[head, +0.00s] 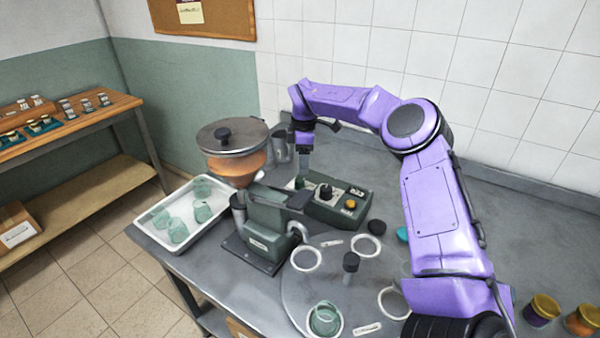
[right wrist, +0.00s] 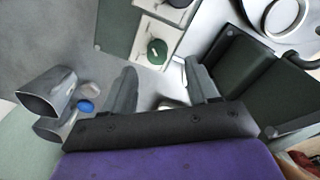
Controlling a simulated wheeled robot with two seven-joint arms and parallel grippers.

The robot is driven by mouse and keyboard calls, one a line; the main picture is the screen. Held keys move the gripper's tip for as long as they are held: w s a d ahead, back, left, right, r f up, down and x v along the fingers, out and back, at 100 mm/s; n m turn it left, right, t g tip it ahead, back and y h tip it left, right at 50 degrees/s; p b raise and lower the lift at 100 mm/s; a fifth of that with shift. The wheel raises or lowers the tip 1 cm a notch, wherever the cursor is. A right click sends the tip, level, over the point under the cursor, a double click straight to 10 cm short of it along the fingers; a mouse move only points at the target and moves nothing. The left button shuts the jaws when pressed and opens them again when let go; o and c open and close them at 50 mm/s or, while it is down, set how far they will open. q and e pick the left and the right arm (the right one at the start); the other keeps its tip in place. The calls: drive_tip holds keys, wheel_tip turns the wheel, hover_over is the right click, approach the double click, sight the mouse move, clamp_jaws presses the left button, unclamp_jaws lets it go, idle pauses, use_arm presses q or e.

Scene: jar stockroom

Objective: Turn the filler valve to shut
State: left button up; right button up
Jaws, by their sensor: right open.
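The filler has an orange-filled hopper (head: 235,165) under a round lid, above a dark green body (head: 272,215). Behind it is a dark green control box (head: 335,208) with a black knob (head: 325,191) and an orange button. In the right wrist view a round green knob (right wrist: 157,50) sits on a white plate, just beyond my fingertips; I cannot tell for certain that it is the valve. My right gripper (head: 302,168) points down behind the filler, at the box's left end. In its wrist view the gripper (right wrist: 161,85) is open with nothing between the fingers. My left gripper is out of view.
A white tray (head: 160,246) with several greenish jars stands left of the filler. A round turntable (head: 300,290) in front carries white rings and a glass jar (head: 324,319). Two filled jars stand at the right edge. Metal cups (right wrist: 48,92) are close to my right gripper.

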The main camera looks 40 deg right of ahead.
sight(299, 179)
drive_tip(key=f, duration=0.2)
drive_tip(key=w+f+p, duration=0.1)
drive_tip(key=f, duration=0.1)
drive_tip(key=w+f, duration=0.1)
drive_tip(key=f, duration=0.1)
drive_tip(key=shift+a, duration=0.35)
drive_tip(key=shift+f, duration=0.3)
drive_tip(key=shift+s+d+f, duration=0.1)
drive_tip(key=shift+s+d, duration=0.05)
drive_tip(key=shift+s, duration=0.3)
drive_tip(key=shift+w, duration=0.2)
drive_tip(key=c, duration=1)
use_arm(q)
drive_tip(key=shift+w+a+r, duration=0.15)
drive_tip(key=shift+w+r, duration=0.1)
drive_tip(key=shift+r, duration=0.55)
use_arm(e)
drive_tip(key=shift+c, duration=0.2)
